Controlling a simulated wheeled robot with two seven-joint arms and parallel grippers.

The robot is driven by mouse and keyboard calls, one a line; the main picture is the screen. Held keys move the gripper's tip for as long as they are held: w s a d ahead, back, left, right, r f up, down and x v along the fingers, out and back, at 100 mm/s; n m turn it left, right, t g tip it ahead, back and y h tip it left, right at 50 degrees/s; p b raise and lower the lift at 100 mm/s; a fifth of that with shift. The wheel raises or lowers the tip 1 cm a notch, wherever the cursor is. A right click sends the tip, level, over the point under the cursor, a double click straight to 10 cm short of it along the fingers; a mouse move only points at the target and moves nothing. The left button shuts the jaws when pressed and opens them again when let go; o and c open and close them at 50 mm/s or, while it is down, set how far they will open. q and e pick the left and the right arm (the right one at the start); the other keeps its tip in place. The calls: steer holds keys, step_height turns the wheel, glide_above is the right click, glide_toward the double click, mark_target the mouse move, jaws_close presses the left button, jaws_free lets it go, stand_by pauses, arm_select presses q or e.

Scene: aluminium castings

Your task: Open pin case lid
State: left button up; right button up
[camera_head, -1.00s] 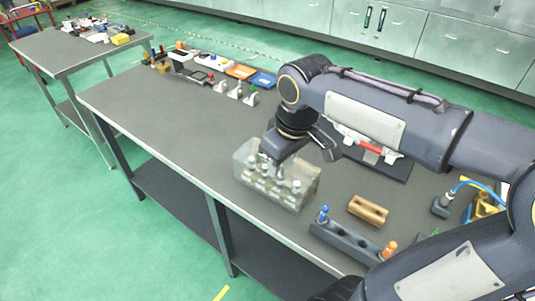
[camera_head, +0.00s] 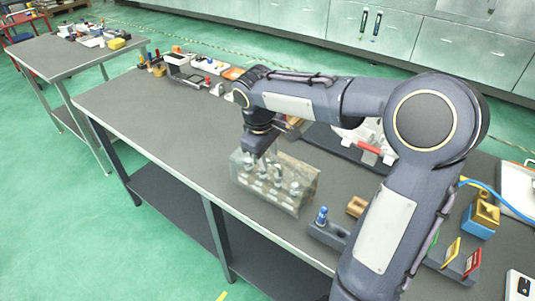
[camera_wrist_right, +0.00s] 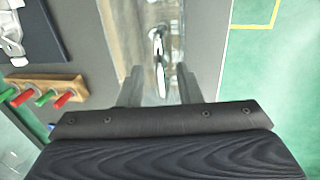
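The pin case (camera_head: 248,184) is a clear box with several metal pins standing in it, near the table's front edge. A clear, brownish panel, seemingly its lid (camera_head: 303,179), stands raised along the far right side; its exact angle is hard to tell. My right gripper (camera_head: 260,156) points down at the case's far left part. In the right wrist view my right gripper (camera_wrist_right: 158,75) has its two fingers apart, with the clear case (camera_wrist_right: 178,30) and a shiny metal pin (camera_wrist_right: 158,45) showing between and beyond them. Whether a finger touches the case cannot be told. My left gripper is out of view.
A dark rack with a blue-topped piece (camera_head: 321,215) stands right of the case, beside a wooden block (camera_head: 356,206). A dark tray with white parts (camera_head: 372,146) lies behind. The table's left part (camera_head: 140,108) is bare.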

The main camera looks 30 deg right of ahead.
steer(key=shift+f, duration=0.1)
jaws_close()
stand_by(0.4)
